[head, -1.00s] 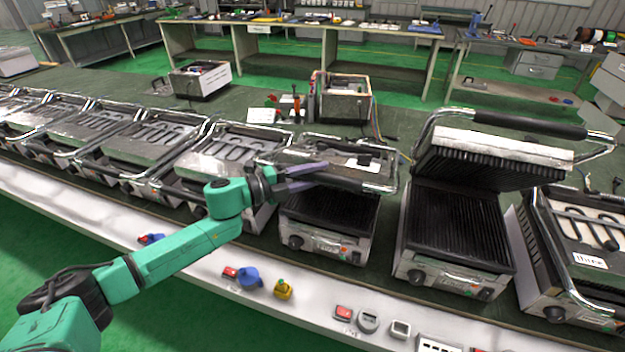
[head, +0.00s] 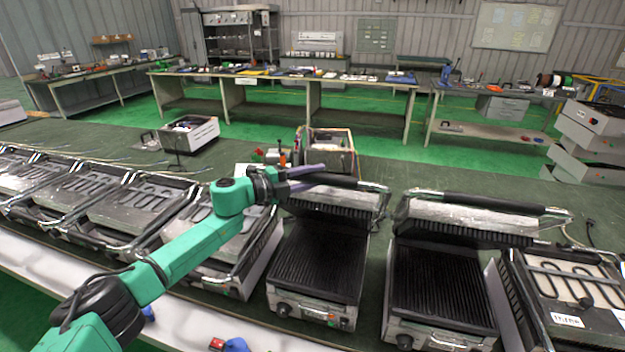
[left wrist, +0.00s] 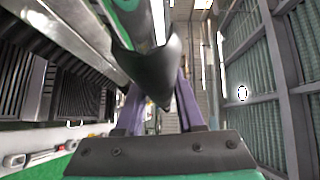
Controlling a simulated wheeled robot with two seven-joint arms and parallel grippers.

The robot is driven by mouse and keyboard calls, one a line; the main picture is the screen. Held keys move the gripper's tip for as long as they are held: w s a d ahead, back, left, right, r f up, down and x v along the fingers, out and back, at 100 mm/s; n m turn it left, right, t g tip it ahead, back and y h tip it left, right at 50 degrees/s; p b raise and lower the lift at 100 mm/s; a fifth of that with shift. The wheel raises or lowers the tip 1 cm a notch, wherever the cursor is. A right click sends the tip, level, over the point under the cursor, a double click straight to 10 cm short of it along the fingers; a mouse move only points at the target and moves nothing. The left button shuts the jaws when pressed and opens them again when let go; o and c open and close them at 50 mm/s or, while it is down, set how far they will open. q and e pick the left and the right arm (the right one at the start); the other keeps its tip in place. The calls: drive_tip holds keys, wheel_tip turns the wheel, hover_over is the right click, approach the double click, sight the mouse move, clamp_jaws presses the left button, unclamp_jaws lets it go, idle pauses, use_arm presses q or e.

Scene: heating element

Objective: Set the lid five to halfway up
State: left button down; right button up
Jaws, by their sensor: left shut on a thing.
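The grill lid (head: 328,206) is tilted up and back, part-way open over its black ribbed plate (head: 318,262). It has a dark bar handle (head: 345,182) along its raised front edge. No readable number shows on this lid. My left gripper (head: 305,178), with purple fingers, is shut on the left part of the handle. In the left wrist view the dark handle (left wrist: 160,68) passes between the purple fingers (left wrist: 163,105). My right gripper is in neither view.
Another grill stands close on the right with its lid (head: 475,217) raised. A unit with a bare heating element (head: 575,285) is at far right. Several more line the bench to the left. An open box (head: 328,150) stands behind the lid.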

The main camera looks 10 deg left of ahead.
use_arm(q)
drive_tip(key=shift+w+a+r, duration=0.1)
drive_tip(key=shift+r, duration=0.25)
drive_tip(key=c, duration=0.7)
unclamp_jaws()
drive_tip(key=shift+o, duration=0.9)
drive_tip(key=shift+f, duration=0.2)
drive_tip(key=b+v, duration=0.6)
drive_tip(key=v, duration=0.8)
drive_tip(key=shift+s, duration=0.3)
